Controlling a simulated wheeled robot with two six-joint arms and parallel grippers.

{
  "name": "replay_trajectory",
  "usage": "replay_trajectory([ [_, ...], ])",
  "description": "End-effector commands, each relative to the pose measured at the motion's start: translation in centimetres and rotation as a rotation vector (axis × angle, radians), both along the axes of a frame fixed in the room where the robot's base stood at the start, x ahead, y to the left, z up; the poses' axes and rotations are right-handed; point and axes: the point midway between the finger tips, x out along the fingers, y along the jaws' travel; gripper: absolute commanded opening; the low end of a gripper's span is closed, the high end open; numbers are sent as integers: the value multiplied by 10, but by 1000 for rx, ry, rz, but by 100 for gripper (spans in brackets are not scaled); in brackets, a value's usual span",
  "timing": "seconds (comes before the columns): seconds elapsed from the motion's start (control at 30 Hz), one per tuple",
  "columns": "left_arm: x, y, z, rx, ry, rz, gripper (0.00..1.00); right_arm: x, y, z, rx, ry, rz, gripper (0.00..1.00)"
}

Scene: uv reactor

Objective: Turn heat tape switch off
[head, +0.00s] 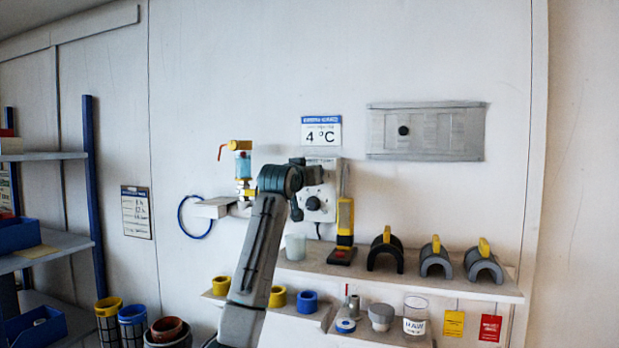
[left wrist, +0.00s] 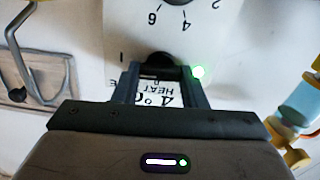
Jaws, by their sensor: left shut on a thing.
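The white heat tape control box (head: 328,212) is on the wall under a "4 °C" sign (head: 321,131). My left arm partly hides it in the head view. The left wrist view shows the box (left wrist: 225,45) upside down, with a numbered dial (left wrist: 177,2) at the top edge. Below it is a black rotary switch (left wrist: 158,58) with a "1" mark to its left and a lit green lamp (left wrist: 198,72) to its right. My left gripper (left wrist: 158,73) is shut on the switch, a finger on each side. The switch's exact angle is unclear. My right gripper is out of view.
A yellow and black handheld tool (head: 345,218) stands right of the box on a shelf (head: 430,283) with several yellow-handled half-round covers (head: 436,260). A blue-bowled valve assembly (head: 243,166) is left of the box. A grey wall panel (head: 425,131) is upper right.

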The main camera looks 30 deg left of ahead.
Motion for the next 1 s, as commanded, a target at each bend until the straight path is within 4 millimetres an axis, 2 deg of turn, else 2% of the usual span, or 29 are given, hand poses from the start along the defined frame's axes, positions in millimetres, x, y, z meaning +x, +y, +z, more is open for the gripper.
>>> replay_trajectory([
  [1.0,-2,3,-4,-897,-220,0,15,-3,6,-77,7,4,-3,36],
])
